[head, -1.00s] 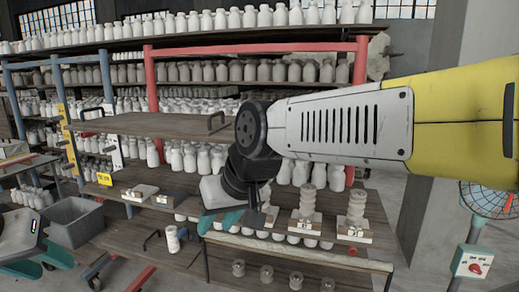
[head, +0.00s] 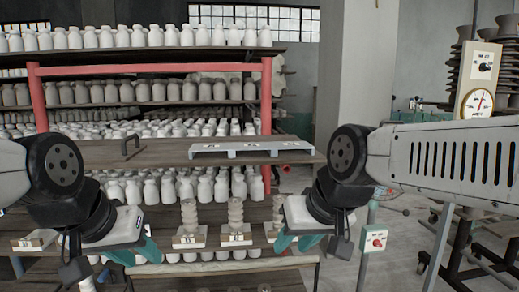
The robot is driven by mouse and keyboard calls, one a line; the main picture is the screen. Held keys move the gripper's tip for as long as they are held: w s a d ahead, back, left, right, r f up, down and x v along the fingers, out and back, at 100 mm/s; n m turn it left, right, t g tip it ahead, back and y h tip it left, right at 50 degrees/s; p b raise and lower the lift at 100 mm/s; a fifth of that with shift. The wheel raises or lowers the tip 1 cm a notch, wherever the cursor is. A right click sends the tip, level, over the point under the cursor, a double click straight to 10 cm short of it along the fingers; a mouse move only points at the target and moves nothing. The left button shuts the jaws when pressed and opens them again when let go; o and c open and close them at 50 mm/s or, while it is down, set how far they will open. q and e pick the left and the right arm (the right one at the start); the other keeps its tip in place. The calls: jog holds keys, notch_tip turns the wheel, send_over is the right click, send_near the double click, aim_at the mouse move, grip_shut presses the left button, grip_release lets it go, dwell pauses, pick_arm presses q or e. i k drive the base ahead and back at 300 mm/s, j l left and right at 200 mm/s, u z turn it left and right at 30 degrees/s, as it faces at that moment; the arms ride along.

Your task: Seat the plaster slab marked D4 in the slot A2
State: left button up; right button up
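White plaster slabs with small dark marks stand on the lower shelf, one at centre left (head: 188,241) and one at centre (head: 236,239), each with a stack of rounded pieces behind it. Another pale slab (head: 35,240) lies at far left. The marks are too small to read, so I cannot tell which is D4. A pale grey rack (head: 250,149) with small labels sits on the upper board; slot A2 cannot be made out. My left gripper (head: 134,252) and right gripper (head: 297,242) have teal fingers spread apart and appear empty, in front of the lower shelf.
A wooden board (head: 160,151) with a dark handle (head: 131,146) crosses above the lower shelf. Red posts (head: 266,110) frame shelves of white bottles (head: 158,33). At right are a pillar (head: 350,70), a red-button box (head: 375,239) and a dial gauge (head: 478,101).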

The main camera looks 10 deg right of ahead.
aim_at(272, 148)
jog(key=z, duration=0.25)
jog(key=u, duration=1.4)
jog(key=i+u, duration=0.15)
jog(key=u, duration=0.2)
jog(key=i+l+u, duration=0.15)
jog(key=u, duration=0.2)
jog(key=i+l+u, duration=0.1)
jog(key=u, duration=0.2)
jog(key=i, duration=0.5)
